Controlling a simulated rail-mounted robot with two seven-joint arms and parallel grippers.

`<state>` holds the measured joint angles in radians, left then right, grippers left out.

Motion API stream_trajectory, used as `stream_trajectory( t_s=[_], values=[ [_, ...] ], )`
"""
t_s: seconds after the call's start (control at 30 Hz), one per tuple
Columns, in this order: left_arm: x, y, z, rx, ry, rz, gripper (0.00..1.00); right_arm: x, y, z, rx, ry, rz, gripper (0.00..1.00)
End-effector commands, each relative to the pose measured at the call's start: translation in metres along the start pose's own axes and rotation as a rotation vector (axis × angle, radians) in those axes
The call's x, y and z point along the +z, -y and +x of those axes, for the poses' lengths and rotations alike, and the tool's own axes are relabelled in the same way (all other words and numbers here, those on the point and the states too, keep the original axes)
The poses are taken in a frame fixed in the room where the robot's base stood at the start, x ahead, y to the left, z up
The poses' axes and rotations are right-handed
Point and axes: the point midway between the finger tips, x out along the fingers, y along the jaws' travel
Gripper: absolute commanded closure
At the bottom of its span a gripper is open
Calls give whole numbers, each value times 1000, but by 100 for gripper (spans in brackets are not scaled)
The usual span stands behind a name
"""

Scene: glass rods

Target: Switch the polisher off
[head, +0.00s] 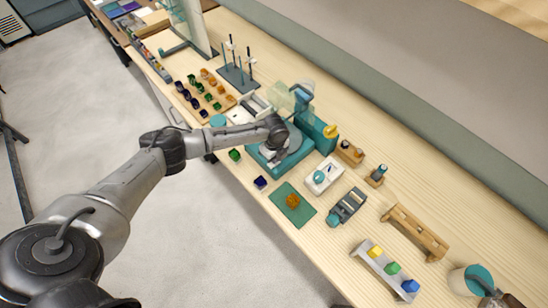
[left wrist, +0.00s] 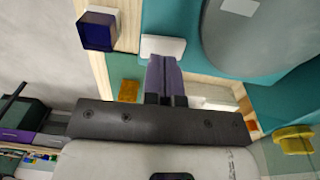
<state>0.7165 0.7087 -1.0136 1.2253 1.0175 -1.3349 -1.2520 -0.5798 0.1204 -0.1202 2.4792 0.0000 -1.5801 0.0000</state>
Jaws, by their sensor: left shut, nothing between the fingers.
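The polisher is a teal machine (head: 256,163) in the middle of the bench with a round grey disc (head: 298,146). In the left wrist view the grey disc (left wrist: 262,35) fills the upper right over the teal base (left wrist: 182,18). A white rectangular piece (left wrist: 163,47), perhaps the switch, sits at the base's edge. My left gripper (head: 282,150) is over the polisher. In the left wrist view its fingers (left wrist: 163,58) are shut and empty, their tips at the white piece. I cannot tell whether they touch it, nor the switch's position.
Racks and small trays crowd both sides. A cup (head: 462,282) stands lower right beside a dark part, perhaps my right gripper.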

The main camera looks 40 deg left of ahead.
Motion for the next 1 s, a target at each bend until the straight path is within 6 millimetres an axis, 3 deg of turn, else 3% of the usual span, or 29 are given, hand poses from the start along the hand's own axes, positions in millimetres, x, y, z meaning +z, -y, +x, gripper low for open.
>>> stream_trajectory(
  t_s=[0.03, 0.17, 0.2, 0.6, 1.0],
  values=[
    [1, 0, -15, -1, 0, -2, 100, -4, -1, -13, 2, 0, -2, 57],
    [3, 1, -34, 0, 0, -5, 100, -9, -3, -29, 4, 0, -5, 57],
    [3, 3, -36, -3, 0, -4, 100, -6, -2, -19, 4, -5, -5, 57],
    [2, 10, -105, -1, 0, -4, 100, -1, -1, -5, 2, 2, -2, 57],
    [3, 12, -124, 0, 0, -6, 100, -1, 1, -4, -4, -1, 5, 57]
  ],
)
